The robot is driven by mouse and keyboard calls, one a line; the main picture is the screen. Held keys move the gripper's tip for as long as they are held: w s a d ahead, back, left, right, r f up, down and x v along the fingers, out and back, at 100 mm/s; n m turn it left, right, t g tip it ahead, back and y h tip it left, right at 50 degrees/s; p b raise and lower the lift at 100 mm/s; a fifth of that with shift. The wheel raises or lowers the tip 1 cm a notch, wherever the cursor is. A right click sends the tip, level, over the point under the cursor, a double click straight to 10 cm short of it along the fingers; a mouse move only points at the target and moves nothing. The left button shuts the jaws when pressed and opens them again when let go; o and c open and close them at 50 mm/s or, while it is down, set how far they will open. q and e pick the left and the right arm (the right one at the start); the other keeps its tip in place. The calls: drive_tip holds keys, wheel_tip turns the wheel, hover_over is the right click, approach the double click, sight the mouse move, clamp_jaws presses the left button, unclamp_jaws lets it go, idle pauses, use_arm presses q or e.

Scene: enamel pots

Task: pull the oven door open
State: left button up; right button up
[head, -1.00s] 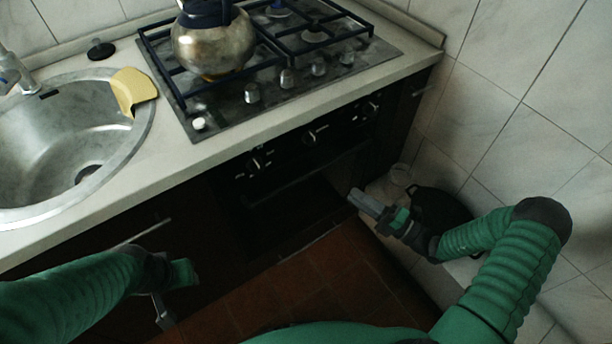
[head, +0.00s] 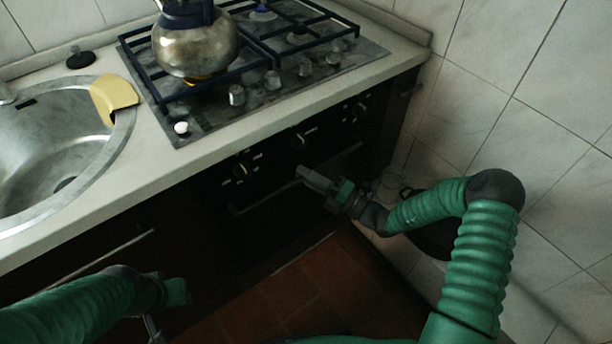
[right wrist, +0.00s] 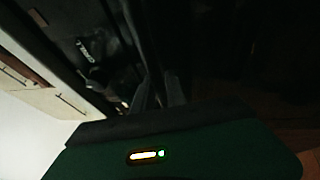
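The black oven front (head: 275,225) is under the gas hob, with its knobs above a thin horizontal handle bar (head: 250,205). The door looks shut, though the dark front makes this hard to judge. My right gripper (head: 303,171) is in front of the oven, with its fingertips overlapping the area just above the bar. In the right wrist view the fingers (right wrist: 160,92) are close together beside the dark oven front; I cannot tell whether they touch or hold the bar. My left gripper (head: 152,328) hangs low at the bottom left, away from the oven, its fingers partly cut off.
A metal kettle (head: 195,42) stands on the hob (head: 300,85). The sink (head: 60,150) and a yellow cloth-like piece (head: 113,94) are at the left. A tiled wall (head: 560,130) and a dark pot (head: 435,238) are close on the right. Red floor (head: 310,290) lies clear before the oven.

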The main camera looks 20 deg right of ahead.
clamp_jaws()
drive_tip(key=shift+s+f, duration=0.15)
drive_tip(key=shift+f, duration=0.05)
idle(1.0)
drive_tip(key=shift+s, duration=0.1)
